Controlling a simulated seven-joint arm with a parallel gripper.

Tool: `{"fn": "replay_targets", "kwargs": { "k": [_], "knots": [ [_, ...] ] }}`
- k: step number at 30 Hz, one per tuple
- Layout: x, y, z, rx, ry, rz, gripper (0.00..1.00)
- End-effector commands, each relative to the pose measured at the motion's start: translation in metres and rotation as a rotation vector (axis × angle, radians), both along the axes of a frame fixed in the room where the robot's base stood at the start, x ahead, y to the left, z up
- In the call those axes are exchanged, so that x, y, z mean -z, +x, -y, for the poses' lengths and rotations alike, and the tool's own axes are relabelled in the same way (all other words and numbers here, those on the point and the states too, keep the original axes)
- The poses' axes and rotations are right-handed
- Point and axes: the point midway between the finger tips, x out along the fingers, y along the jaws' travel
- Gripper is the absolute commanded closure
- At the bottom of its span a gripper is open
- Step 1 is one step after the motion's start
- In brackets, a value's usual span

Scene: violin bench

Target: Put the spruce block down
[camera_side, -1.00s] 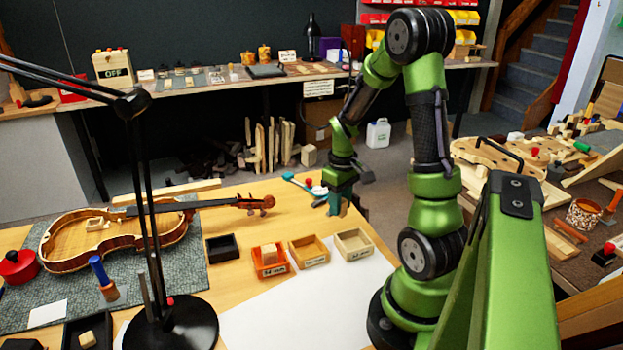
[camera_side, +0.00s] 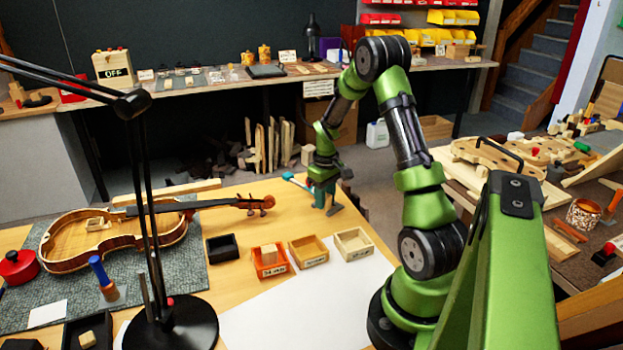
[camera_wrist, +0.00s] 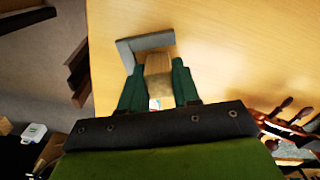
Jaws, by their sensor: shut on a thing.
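My gripper (camera_side: 327,197) is at the far right part of the bench, beyond the small trays. In the wrist view, its two dark green fingers (camera_wrist: 158,90) are shut on a pale wooden block (camera_wrist: 158,66), the spruce block. The block's far end is close to a grey L-shaped piece (camera_wrist: 143,43) at the bench edge. I cannot tell whether they touch, or whether the block rests on the bench. In the side view the block is hidden or too small to make out; the grey piece (camera_side: 335,209) shows beside the fingertips.
A violin (camera_side: 110,237) lies on a grey mat, its scroll pointing toward my gripper. A black tray (camera_side: 222,248), an orange tray (camera_side: 272,270) holding a block, and two wooden trays (camera_side: 308,252) (camera_side: 353,244) stand nearer. A blue-handled tool (camera_side: 290,177) lies beside my gripper.

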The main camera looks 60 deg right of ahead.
Motion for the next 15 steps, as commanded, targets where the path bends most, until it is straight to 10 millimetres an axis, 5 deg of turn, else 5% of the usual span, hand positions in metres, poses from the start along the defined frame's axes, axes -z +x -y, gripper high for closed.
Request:
{"fn": "replay_targets", "kwargs": {
  "k": [5,6,11,15],
  "knots": [
    [0.0028,-0.0003,-0.0001,0.0,0.0,-0.001,0.97],
    [0.0035,-0.0002,-0.0001,0.0,0.0,-0.001,0.67],
    [0.003,-0.0003,0.0,0.0,0.0,0.0,0.43],
    [0.0029,-0.0003,0.0,0.0,0.0,0.0,0.43]
  ]
}}
